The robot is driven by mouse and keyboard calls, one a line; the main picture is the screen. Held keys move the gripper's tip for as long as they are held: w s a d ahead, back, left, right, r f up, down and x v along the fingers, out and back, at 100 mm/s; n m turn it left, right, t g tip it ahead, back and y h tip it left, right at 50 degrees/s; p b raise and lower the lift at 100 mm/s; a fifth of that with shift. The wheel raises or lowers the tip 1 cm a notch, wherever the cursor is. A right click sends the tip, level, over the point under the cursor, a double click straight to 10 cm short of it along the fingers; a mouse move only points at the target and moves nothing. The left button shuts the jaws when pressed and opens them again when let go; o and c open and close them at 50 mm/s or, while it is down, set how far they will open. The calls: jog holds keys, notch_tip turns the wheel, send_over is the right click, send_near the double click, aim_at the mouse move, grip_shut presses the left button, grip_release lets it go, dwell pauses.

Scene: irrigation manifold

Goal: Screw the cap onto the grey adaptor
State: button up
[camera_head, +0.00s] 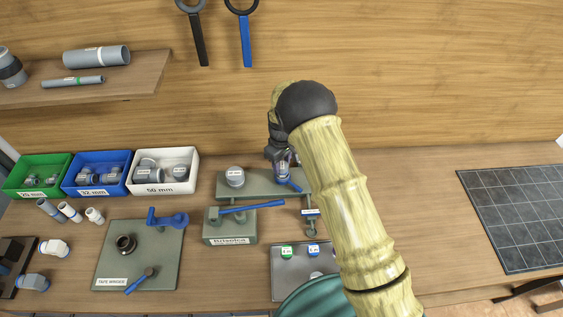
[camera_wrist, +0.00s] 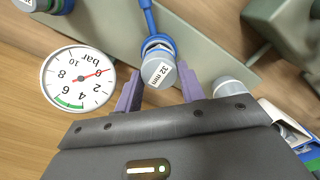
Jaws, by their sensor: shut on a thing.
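In the wrist view, the purple fingers of my gripper (camera_wrist: 160,88) are on either side of a grey round cap (camera_wrist: 158,72) labelled "32 mm", and are shut on it. A blue ring shows around the cap's far edge, with a blue handle (camera_wrist: 147,18) running away behind it. In the head view, my gripper (camera_head: 281,157) is low over the grey-green plate (camera_head: 207,188) at the back of the bench. The grey adaptor is not clearly told apart; the cap may hide it, and I cannot tell whether the two touch.
A pressure gauge (camera_wrist: 77,77) is close to my gripper. A grey fitting (camera_head: 235,177) stands left on the plate. A blue-handled block (camera_head: 230,226), the tape-winder board (camera_head: 140,262) and bins (camera_head: 166,171) are further left. The bench's right side is clear up to a dark tiled mat (camera_head: 520,215).

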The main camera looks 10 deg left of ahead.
jog(key=m, duration=0.4)
jog(key=m, duration=0.2)
jog(key=shift+d+m, duration=0.1)
jog(key=shift+m, duration=0.3)
jog(key=shift+s+f+m, duration=0.1)
jog(key=shift+s+m, duration=0.05)
jog(key=shift+m, duration=0.95)
jog(key=m, duration=0.4)
jog(key=shift+s+f, duration=0.1)
jog(key=shift+s, duration=0.05)
jog(key=shift+m, duration=0.3)
